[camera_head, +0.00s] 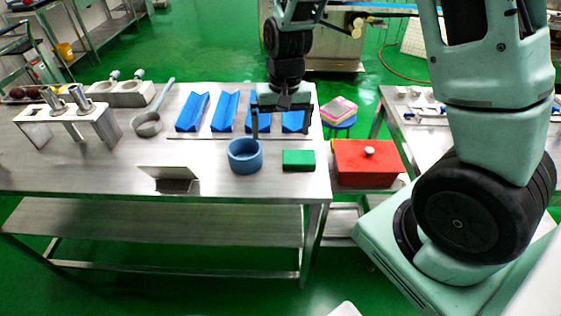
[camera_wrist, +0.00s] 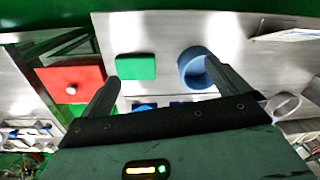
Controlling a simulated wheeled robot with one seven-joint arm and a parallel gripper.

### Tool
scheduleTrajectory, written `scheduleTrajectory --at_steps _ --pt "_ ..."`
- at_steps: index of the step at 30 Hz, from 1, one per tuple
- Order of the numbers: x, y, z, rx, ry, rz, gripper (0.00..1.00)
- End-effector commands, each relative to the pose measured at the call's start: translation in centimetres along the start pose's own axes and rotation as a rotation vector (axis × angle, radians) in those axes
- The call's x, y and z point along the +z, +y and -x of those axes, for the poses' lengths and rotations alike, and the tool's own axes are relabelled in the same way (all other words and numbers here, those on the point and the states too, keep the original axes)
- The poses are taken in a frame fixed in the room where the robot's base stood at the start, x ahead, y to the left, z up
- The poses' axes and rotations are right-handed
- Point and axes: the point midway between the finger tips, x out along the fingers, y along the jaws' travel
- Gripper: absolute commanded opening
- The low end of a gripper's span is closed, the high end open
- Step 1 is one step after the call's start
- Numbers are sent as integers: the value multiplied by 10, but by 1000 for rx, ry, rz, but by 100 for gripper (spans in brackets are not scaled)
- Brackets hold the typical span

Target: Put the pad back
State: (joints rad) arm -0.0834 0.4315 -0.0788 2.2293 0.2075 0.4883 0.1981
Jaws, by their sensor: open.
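A green rectangular pad (camera_head: 298,160) lies flat on the steel table, near its right front corner. It also shows in the wrist view (camera_wrist: 136,66), nearer the left fingertip and beyond the fingers. A round blue cup (camera_head: 244,156) stands to the pad's left in the head view; in the wrist view the cup (camera_wrist: 193,68) is partly covered by the right finger. My gripper (camera_head: 281,132) is open and empty, fingers pointing down, above the table behind the cup and pad. Its two spread fingers also show in the wrist view (camera_wrist: 162,70).
Several blue V-shaped holders (camera_head: 193,111) stand behind the gripper. A red box (camera_head: 367,158) with a knob is off the table's right edge. A small metal stand (camera_head: 168,174) is at the front edge; a ladle (camera_head: 148,123) and metal racks are at left.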

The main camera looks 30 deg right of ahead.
Motion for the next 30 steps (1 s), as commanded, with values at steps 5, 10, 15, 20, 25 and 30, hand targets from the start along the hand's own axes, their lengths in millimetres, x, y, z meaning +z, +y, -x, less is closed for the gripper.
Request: scheduleTrajectory --at_steps 5,10,15,20,25,30 --pt "120 -80 53 -52 -21 466 100" --pt "215 -91 78 -29 -17 837 100" --pt "257 -82 86 4 -6 1022 100" --pt "263 -80 87 12 -5 1053 100" --pt "262 -80 87 11 -5 1049 100" --pt "262 -79 70 11 -5 1047 100"
